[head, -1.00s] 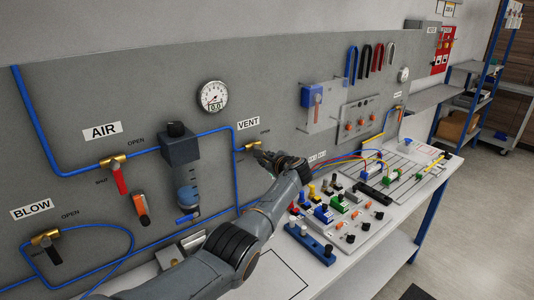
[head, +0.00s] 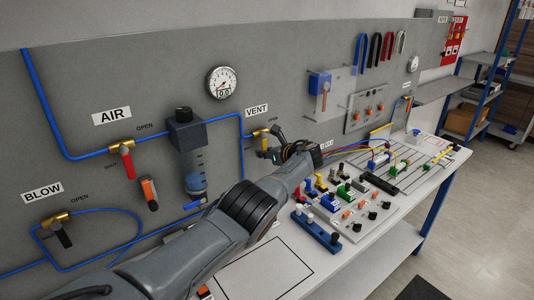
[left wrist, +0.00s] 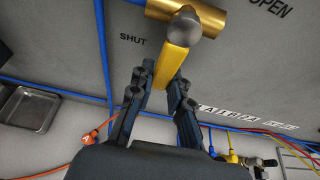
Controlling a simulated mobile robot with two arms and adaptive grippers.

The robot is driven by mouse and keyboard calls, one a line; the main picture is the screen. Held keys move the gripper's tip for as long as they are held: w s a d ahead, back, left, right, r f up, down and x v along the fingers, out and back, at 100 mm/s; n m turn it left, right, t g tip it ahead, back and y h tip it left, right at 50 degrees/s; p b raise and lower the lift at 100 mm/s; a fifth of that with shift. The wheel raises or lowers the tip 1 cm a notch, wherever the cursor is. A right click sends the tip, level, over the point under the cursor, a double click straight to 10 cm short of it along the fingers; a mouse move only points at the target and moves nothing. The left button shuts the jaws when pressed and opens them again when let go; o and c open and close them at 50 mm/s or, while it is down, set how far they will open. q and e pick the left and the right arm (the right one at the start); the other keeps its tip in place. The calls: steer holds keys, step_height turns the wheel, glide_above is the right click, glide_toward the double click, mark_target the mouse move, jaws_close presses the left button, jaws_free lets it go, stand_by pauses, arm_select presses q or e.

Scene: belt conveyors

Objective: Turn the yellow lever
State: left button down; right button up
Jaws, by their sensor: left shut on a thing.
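The yellow lever (left wrist: 174,62) hangs from the brass vent valve (left wrist: 208,18), under its grey knob in the left wrist view. Its lower end lies between the two fingers of my left gripper (left wrist: 164,80), which is shut on it. In the head view the vent valve (head: 262,132) sits on the grey panel below the VENT label. My left gripper (head: 270,147) is just under and right of that valve, and the lever is mostly hidden there. My right gripper is not in view.
The red-handled AIR valve (head: 127,160), the BLOW valve (head: 61,233) and a round gauge (head: 222,82) are on the panel to the left. Blue tubes run along it. The white bench (head: 262,268) below carries a board of switches (head: 350,205) and coloured wires.

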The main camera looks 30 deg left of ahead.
arm_select(q)
steer(key=shift+a+r, duration=0.25)
steer(key=shift+r, duration=0.1)
steer(key=c, duration=1.4)
jaws_free()
steer(key=shift+o, duration=0.9)
steer(key=shift+a+f, duration=0.15)
steer(key=shift+f, duration=0.2)
steer(key=shift+d, duration=0.25)
steer(key=v, duration=1.1)
steer(key=shift+s+r, duration=0.15)
steer(key=shift+r, duration=0.05)
steer(key=shift+d, duration=0.2)
